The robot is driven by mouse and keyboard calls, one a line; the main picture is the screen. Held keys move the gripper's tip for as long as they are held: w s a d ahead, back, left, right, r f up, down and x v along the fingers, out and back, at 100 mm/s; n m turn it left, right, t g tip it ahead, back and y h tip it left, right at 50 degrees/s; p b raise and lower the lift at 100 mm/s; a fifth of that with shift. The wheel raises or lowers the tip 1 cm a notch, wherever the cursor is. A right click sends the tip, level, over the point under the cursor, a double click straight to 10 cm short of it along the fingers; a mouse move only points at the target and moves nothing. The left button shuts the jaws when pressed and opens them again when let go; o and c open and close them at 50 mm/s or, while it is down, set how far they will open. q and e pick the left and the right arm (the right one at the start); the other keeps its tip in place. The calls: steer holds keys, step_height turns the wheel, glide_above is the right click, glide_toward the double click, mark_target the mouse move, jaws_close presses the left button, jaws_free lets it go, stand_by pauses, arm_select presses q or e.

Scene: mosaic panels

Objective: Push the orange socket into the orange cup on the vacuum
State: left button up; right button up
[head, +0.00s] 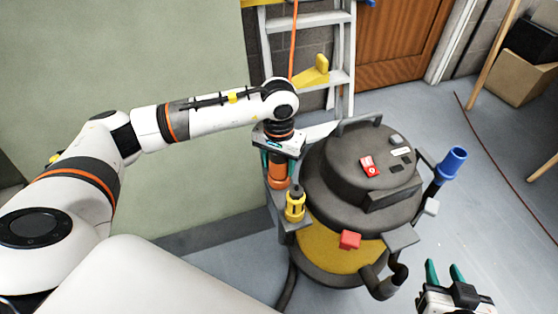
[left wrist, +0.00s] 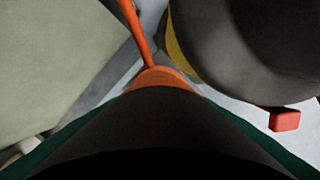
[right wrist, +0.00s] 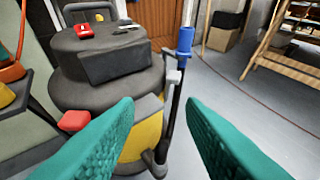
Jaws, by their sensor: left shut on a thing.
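My left gripper (head: 277,165) points down at the left side of the black and yellow vacuum (head: 322,197). Its teal fingers are shut on the orange socket (head: 278,166). A darker orange rim, seemingly the orange cup (head: 280,183), shows directly below the socket; I cannot tell how deep the socket sits in it. In the left wrist view an orange rim (left wrist: 160,77) shows past the dark held part; the inside is hidden. My right gripper (head: 445,270) is open and empty, low at the right; the right wrist view shows its teal fingers (right wrist: 160,105) apart.
A yellow holder (head: 295,206) and a red block (head: 349,240) sit on the vacuum's near side. A blue cup (head: 452,163) stands on its right. An orange cord (head: 293,45) hangs before the ladder (head: 345,50).

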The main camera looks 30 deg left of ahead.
arm_select(q)
steer(key=shift+f, duration=0.25)
arm_select(e)
steer(key=shift+w+a+r+t, duration=0.25)
steer(key=shift+w+r+t, duration=0.3)
steer(key=shift+r, duration=0.25)
arm_select(q)
steer(key=shift+f+b, duration=0.25)
steer(key=shift+b, duration=0.2)
arm_select(e)
steer(key=shift+w+a+r+t, duration=0.15)
steer(key=shift+w+r+t, duration=0.1)
steer(key=shift+r+t, duration=0.25)
arm_select(q)
steer(key=o, duration=1.4)
steer(key=shift+c, duration=0.2)
arm_select(e)
steer(key=shift+r, duration=0.1)
